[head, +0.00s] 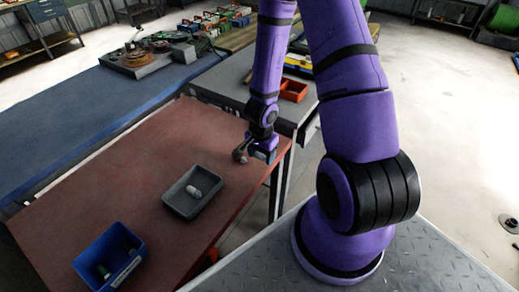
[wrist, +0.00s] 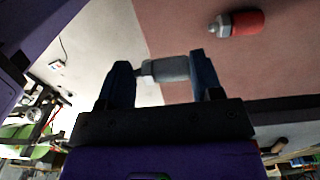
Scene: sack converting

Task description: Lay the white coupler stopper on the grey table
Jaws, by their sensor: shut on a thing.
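My gripper (wrist: 160,85) is shut on a pale grey-white stopper (wrist: 168,69), with a finger at either end region and a narrower grey tip at its left. In the head view my gripper (head: 260,155) is over the right end of the red-brown table, and the held piece is small and partly hidden there. The grey table (head: 232,82) stands just beyond, behind my forearm. Another white stopper-like piece (head: 197,191) lies in a dark grey tray. I cannot tell by colour alone which is the task's stopper.
The dark grey tray (head: 182,210) and a blue bin (head: 92,262) with items inside stand on the red-brown table (head: 130,190). A red piece with a grey end (wrist: 238,23) lies below in the wrist view. Orange-red bins (head: 293,89) occupy the grey table's right side.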

